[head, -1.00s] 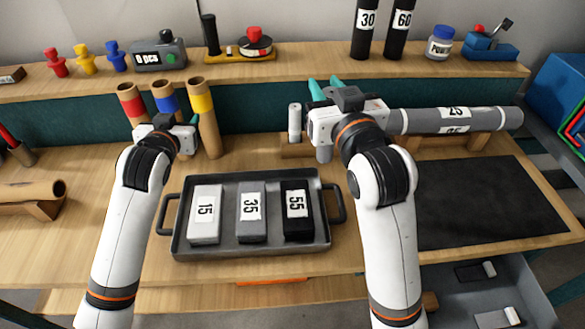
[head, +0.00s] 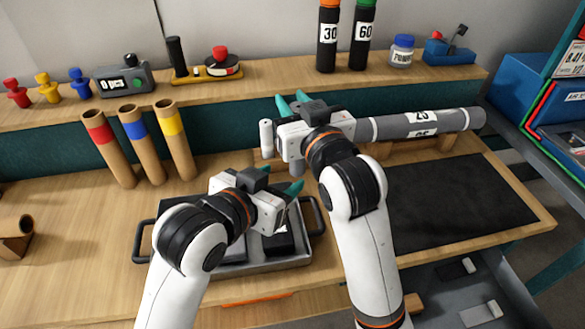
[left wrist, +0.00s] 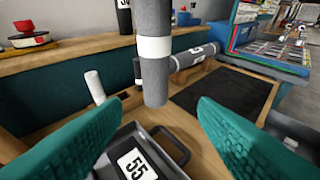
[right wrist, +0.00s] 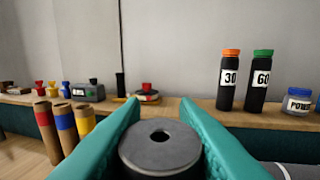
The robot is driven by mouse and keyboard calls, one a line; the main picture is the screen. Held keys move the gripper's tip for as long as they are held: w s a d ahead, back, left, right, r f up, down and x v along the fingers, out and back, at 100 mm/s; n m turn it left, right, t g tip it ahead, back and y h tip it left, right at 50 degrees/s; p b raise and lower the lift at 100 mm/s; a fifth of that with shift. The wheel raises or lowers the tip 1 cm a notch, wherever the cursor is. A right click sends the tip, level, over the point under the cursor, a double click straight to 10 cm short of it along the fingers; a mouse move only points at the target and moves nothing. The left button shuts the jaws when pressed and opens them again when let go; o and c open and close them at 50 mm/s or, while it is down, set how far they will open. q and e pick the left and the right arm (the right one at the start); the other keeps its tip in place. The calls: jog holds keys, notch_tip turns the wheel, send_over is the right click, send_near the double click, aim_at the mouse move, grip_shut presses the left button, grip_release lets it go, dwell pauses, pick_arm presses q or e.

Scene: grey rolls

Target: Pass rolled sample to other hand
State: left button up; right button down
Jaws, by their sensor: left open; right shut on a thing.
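A grey roll with a white band hangs upright in my right gripper (head: 292,101). In the head view only its lower end (head: 298,167) shows below the gripper. In the right wrist view its holed top end (right wrist: 160,148) sits between the teal fingers. In the left wrist view the roll (left wrist: 155,82) stands ahead, in line with the gap between the fingers. My left gripper (head: 280,181) is open and empty, below and slightly left of the right gripper, apart from the roll. Its spread fingers also show in the left wrist view (left wrist: 158,115).
A tray (head: 290,264) with numbered blocks lies under my left arm. A long grey roll (head: 445,122) marked 25 rests on wooden supports at right. A small white cylinder (head: 266,138) stands left of the right gripper. A dark mat (head: 450,205) lies bare at right.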

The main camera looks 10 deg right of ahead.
aim_at(296, 169)
pick_arm(q)
jog(key=x, duration=0.9)
jog(key=shift+c, duration=0.3)
jog(key=shift+s, duration=0.1)
jog(key=c, duration=0.9)
jog(key=shift+c, duration=0.4)
pick_arm(e)
jog(key=c, duration=1)
grip_release()
jog(key=shift+c, duration=0.2)
